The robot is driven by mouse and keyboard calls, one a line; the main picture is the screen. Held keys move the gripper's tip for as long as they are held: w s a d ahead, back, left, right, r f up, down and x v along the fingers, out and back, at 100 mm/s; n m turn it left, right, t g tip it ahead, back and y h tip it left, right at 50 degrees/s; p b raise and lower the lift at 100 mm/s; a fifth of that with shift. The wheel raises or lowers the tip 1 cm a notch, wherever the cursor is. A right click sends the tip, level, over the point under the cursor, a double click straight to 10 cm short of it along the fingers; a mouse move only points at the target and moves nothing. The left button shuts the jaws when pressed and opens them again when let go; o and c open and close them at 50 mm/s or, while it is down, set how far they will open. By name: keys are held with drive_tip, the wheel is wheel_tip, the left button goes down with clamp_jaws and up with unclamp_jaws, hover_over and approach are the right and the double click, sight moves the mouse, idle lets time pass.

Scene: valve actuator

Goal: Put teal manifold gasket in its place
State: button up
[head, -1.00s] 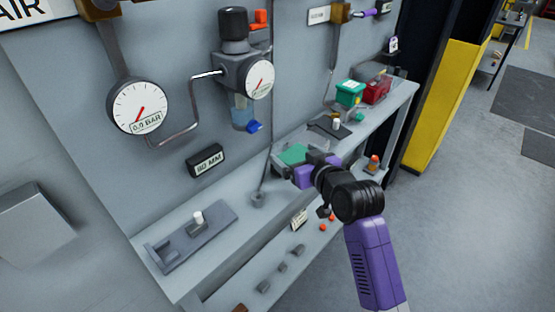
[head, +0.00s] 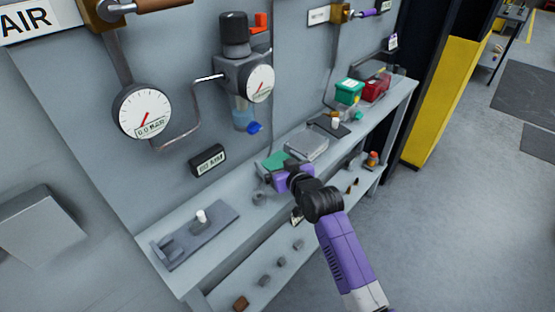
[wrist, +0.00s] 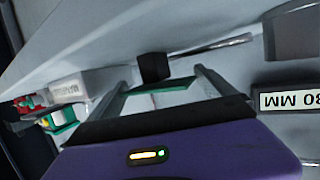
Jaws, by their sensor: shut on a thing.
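The teal manifold gasket (head: 275,159) is a thin flat teal piece held at the front of my purple gripper (head: 270,173), above the bench. My gripper is shut on it. In the wrist view, the gasket (wrist: 178,82) shows edge-on as a thin teal-rimmed frame between the two fingers (wrist: 162,78). In the head view the gripper hides part of it. I cannot tell for sure which fixture is the gasket's place.
A grey tray (head: 307,146) lies on the bench just right of the gasket. A grey fixture plate (head: 210,238) with a white-topped post lies at left. A "80 MM" block (head: 208,161) is on the wall. Green (head: 349,92) and red (head: 376,88) boxes stand at the far end.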

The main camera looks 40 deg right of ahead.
drive_tip(key=shift+f, duration=0.1)
drive_tip(key=shift+f, duration=0.15)
drive_tip(key=o, duration=1)
drive_tip(key=shift+c, duration=0.2)
drive_tip(key=shift+b, duration=0.3)
